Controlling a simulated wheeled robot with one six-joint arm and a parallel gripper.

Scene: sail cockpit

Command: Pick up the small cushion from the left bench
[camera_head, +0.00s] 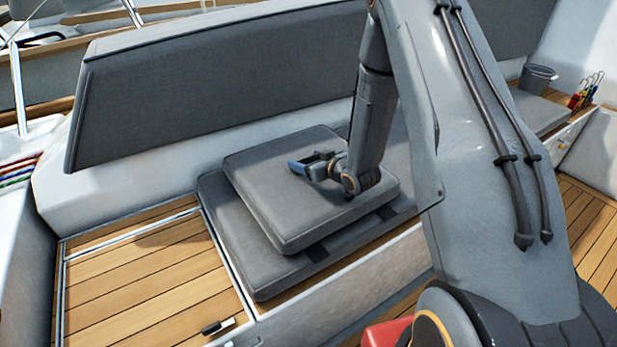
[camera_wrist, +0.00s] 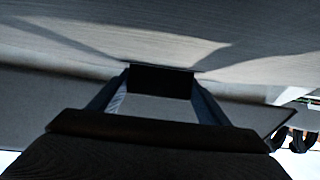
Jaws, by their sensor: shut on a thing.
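The small grey square cushion (camera_head: 265,205) is over the larger grey pad (camera_head: 222,220) of the left bench, turned a little relative to it. I cannot tell whether it rests on the pad or is just clear of it. My gripper (camera_head: 303,167) is at the top face of the small cushion and shut on it. In the wrist view, a grey fabric surface (camera_wrist: 160,30) fills the top, right at the fingertips (camera_wrist: 162,74). The exact pinch is hidden.
A grey backrest (camera_head: 220,90) stands behind the bench. Bare teak slats (camera_head: 150,285) with a small black latch (camera_head: 217,327) lie to the left. A grey bucket (camera_head: 538,78) and coloured-handled tools (camera_head: 585,95) are at the far right.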

